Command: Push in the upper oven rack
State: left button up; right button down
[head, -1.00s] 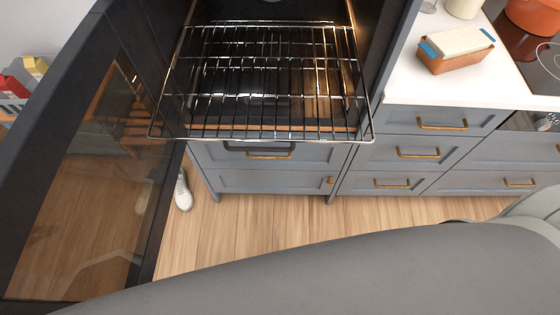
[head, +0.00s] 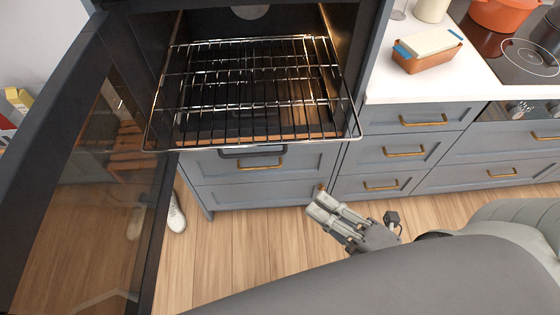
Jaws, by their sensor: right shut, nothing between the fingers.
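The upper oven rack (head: 250,103) is a wire grid in the head view. It is pulled out of the dark oven cavity, and its front bar reaches past the oven mouth above the drawers. The oven door (head: 70,170) stands open on the left, with a glass pane. My right gripper (head: 318,205) is shut and empty. My left gripper is not in view.
Grey drawers with brass handles (head: 423,120) run below and to the right of the oven.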

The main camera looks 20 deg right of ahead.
aim_at(274, 72)
jog(key=w+d+p+x, duration=0.1)
jog(key=p+x, duration=0.3)
jog(key=x, duration=0.8)
jog(key=shift+w+d, duration=0.5)
jog(key=shift+d, duration=0.15)
jog(key=shift+w, duration=0.1)
jog(key=w+d, duration=0.1)
jog(key=w, duration=0.3)
jog(key=w+d, duration=0.1)
jog(key=w, duration=0.3)
jog(key=w+d+p, duration=0.1)
jog(key=w, duration=0.3)
jog(key=shift+d, duration=0.3)
jog(key=w+d+b, duration=0.1)
jog(key=w, duration=0.3)
jog(key=w+d, duration=0.1)
jog(key=w, duration=0.3)
jog(key=w+d+b, duration=0.1)
jog(key=w, duration=0.4)
jog(key=shift+d+f+b, duration=0.15)
jog(key=shift+d+b, duration=0.15)
jog(key=shift+d, duration=0.05)
jog(key=shift+w+d+r, duration=0.1)
jog(key=shift+w+r, duration=0.05)
jog(key=shift+r, duration=0.05)
jog(key=shift+r, duration=0.1)
